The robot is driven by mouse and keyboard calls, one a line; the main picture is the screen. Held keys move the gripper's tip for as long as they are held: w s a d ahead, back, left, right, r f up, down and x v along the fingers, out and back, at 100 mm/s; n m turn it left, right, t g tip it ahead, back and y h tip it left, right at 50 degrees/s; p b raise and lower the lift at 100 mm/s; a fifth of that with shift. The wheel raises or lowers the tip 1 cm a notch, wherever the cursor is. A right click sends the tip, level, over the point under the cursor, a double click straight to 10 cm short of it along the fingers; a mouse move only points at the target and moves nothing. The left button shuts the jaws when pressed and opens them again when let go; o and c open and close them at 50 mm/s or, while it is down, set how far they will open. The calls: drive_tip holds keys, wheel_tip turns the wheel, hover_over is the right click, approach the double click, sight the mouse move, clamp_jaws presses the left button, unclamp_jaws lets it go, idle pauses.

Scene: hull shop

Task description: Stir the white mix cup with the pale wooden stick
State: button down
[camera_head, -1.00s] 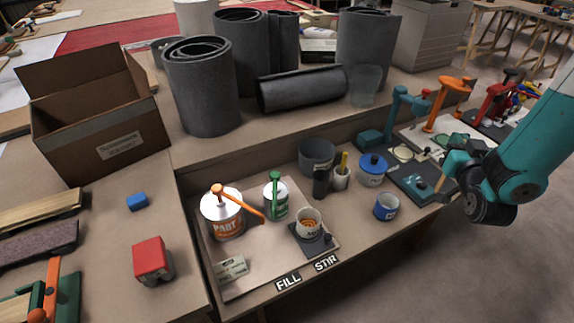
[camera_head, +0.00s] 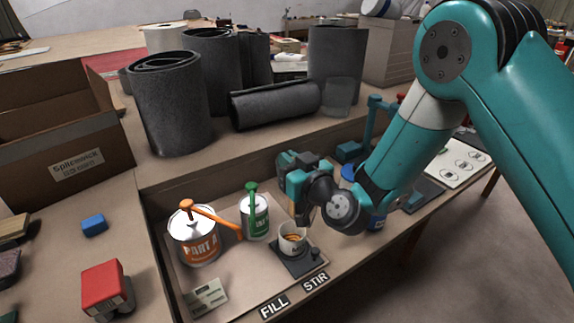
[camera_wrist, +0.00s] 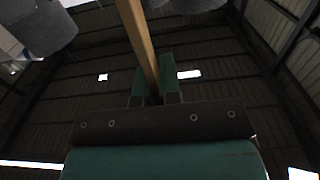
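The white mix cup (camera_head: 291,241), with orange-brown contents, stands on a dark square pad (camera_head: 300,263) on the front tray. In the wrist view, my gripper (camera_wrist: 156,97) is shut on the pale wooden stick (camera_wrist: 139,40); the stick runs between its two teal fingers. In the head view, the end of my arm is just above and behind the cup. The stick does not show clearly there, so I cannot tell whether its tip is inside the cup.
An orange-pumped PART A can (camera_head: 195,240) and a green-pumped can (camera_head: 255,218) stand left of the cup. A blue cup (camera_head: 377,222) is partly behind my arm. FILL (camera_head: 274,307) and STIR (camera_head: 315,282) labels mark the front edge.

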sight(294, 207)
drive_tip(key=shift+f+b, duration=5.7)
drive_tip(key=shift+f, duration=0.05)
drive_tip(key=shift+d, duration=0.1)
